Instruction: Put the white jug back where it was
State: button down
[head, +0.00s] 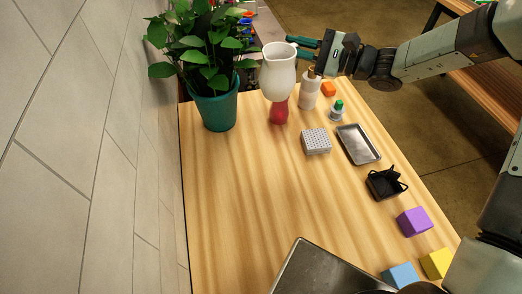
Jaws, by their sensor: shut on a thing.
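The white jug (278,74) is upright at the far end of the wooden table. My gripper (297,46) reaches in from the right and is shut on the jug at its upper right side, near the rim. The jug's lower end overlaps a red object (279,113) in the picture. I cannot tell whether the jug touches it or hangs in front of or above it.
A plant in a teal pot (219,108) stands left of the jug. A white bottle (310,92) is close on its right. A perforated grey block (316,141), a metal tray (359,144) and a black basket (385,183) lie nearer. The table's left-middle is clear.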

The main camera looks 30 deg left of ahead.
jog(key=s+d+n+g, duration=0.1)
jog(key=s+d+g, duration=0.1)
jog(key=s, duration=0.9)
jog(key=shift+h, duration=0.3)
jog(key=f, duration=2.2)
jog(key=shift+a+f, duration=0.25)
jog(key=shift+f, duration=0.05)
jog(key=shift+f, duration=0.1)
jog(key=c, duration=1.1)
grip_release()
jog(key=shift+f, duration=0.1)
